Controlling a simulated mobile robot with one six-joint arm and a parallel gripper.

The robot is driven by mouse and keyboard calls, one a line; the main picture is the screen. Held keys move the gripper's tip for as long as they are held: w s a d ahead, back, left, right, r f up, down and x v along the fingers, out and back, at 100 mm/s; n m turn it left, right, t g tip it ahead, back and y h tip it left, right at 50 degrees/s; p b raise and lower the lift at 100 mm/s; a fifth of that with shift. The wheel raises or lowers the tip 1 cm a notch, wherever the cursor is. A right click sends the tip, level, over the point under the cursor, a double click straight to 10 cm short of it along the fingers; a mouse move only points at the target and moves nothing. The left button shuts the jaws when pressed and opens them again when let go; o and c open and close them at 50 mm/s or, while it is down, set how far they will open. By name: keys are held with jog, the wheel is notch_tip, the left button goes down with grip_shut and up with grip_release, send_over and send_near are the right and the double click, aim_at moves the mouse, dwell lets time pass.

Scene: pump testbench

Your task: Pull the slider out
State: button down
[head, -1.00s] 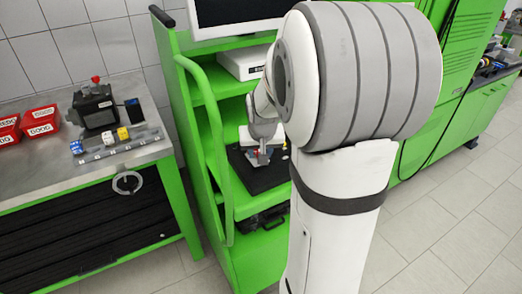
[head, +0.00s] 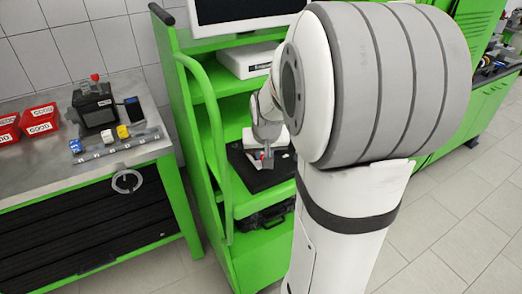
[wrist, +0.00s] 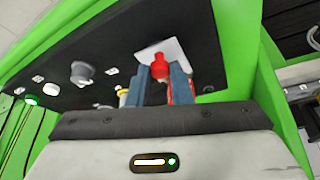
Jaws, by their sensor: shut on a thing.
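The slider looks like the black board (head: 262,183) on the middle level of the green rack, though I cannot be sure. In the wrist view its black face (wrist: 50,62) carries several small fittings. My gripper (wrist: 160,82) has its two blue-grey fingers closed around a small red-topped part (wrist: 160,67) by the board. Where they grip is partly hidden. In the head view my gripper (head: 265,156) is low over the board, and the grip is too small to make out.
The green rack (head: 184,110) has an upright handle on its left and a white box (head: 245,62) on the shelf above. A dark case (head: 265,215) lies below. A metal table (head: 70,180) with red bins (head: 40,121) stands to the left. Open floor lies right.

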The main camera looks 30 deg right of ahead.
jog(key=shift+s, duration=0.75)
jog(key=c, duration=1.3)
grip_release()
jog(key=shift+s, duration=0.1)
jog(key=shift+r, duration=0.1)
jog(key=v, duration=0.7)
jog(key=shift+s+r, duration=0.1)
jog(key=shift+r, duration=0.15)
jog(key=shift+s, duration=0.1)
